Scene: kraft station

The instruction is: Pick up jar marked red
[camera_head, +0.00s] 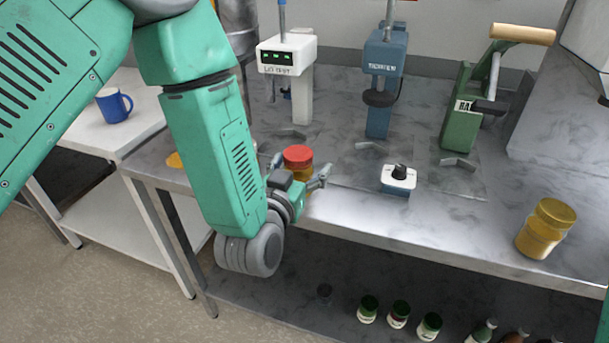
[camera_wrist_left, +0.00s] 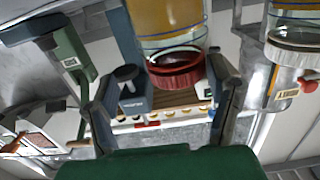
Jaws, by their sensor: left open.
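The jar with the red lid (camera_head: 298,154) stands near the front edge of the metal worktop, its amber body partly hidden by my left gripper. My left gripper (camera_head: 301,167) is open at the jar, with a finger on either side of it. In the left wrist view, which is upside down, the red-lidded jar (camera_wrist_left: 175,74) shows between the spread fingers of the left gripper (camera_wrist_left: 165,68). I cannot tell whether either finger touches it. My right gripper is not in view.
A yellow-lidded jar (camera_head: 546,228) stands at the right of the worktop (camera_head: 450,235). Behind are a white device (camera_head: 287,55), a blue one (camera_head: 384,55) and a green lever press (camera_head: 468,105). A small knob box (camera_head: 398,180) sits close right. Several jars (camera_head: 399,313) stand below.

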